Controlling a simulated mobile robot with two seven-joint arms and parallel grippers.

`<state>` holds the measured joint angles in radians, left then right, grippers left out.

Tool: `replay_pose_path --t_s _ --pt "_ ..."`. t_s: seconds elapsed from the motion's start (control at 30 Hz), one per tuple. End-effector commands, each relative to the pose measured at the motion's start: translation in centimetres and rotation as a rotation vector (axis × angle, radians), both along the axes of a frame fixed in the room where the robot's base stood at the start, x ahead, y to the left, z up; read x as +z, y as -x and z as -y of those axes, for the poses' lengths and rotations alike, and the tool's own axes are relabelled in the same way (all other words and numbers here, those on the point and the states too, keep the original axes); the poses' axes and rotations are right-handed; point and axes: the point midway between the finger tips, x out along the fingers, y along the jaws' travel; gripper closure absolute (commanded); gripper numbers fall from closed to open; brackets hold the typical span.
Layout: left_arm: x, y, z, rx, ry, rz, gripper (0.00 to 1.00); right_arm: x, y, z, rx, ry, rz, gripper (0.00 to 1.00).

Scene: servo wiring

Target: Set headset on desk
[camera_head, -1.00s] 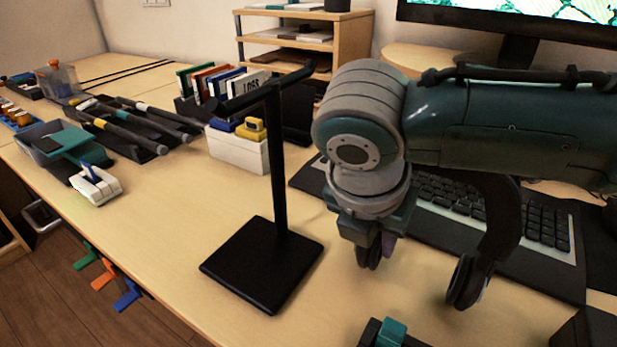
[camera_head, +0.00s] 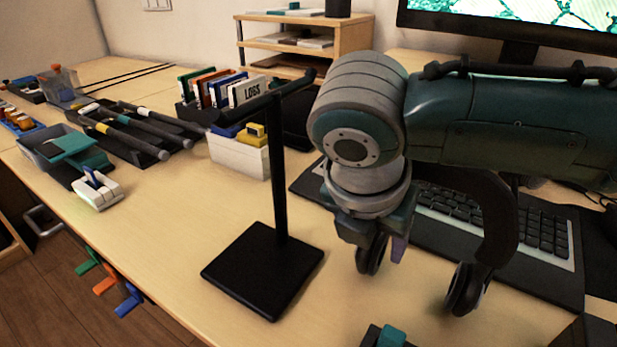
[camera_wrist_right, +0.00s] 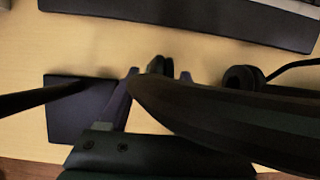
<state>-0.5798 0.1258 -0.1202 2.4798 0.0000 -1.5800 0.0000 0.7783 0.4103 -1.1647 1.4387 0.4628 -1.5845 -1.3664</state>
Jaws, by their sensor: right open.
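The black headset (camera_head: 501,225) stands upright on the desk (camera_head: 165,235), between the headphone stand and the keyboard. Its right ear cup (camera_head: 467,289) shows clearly; the other is partly hidden by my gripper. My right gripper (camera_head: 383,243) is open at the headset's left side. In the right wrist view, its fingers (camera_wrist_right: 158,76) are apart on either side of part of the headset, and the dark headband (camera_wrist_right: 225,118) crosses close to the camera. The black headphone stand (camera_head: 262,270) is empty, left of my gripper. My left gripper is out of view.
A keyboard (camera_head: 548,235) on a dark mat lies behind the headset. A white box (camera_head: 240,158), book rack and tool trays fill the back left. A small dark and teal object (camera_head: 390,337) sits at the front edge of view. The desk's front left is bare.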

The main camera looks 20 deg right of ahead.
Motion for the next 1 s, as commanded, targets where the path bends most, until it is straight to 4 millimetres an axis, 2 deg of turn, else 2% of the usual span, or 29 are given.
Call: replay_pose_path --t_s 0.03,0.2,0.4,0.5,0.67,0.77,0.87,1.0 --pt "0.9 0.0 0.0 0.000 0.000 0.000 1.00 1.5 0.2 -0.4 0.003 -0.003 0.003 0.35" --pt "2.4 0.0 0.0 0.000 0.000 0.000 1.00 5.2 1.2 -1.6 0.003 -0.003 0.005 0.35" --pt "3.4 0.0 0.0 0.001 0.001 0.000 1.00 8.5 2.2 -2.7 0.000 -0.003 0.003 0.35" --pt "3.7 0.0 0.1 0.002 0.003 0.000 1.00 9.4 2.5 -3.0 0.000 -0.002 0.002 0.35" --pt "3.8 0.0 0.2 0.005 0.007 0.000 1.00 9.8 2.7 -3.3 -0.002 -0.006 0.001 0.35" --pt "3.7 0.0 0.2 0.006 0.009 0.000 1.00 9.1 3.6 -4.3 -0.033 -0.059 0.004 0.35" --pt "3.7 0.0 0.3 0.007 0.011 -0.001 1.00 7.7 5.7 -6.8 -0.143 -0.203 0.012 0.35" --pt "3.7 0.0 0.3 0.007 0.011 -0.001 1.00 6.4 9.6 -10.2 -0.489 -0.501 0.026 0.35"
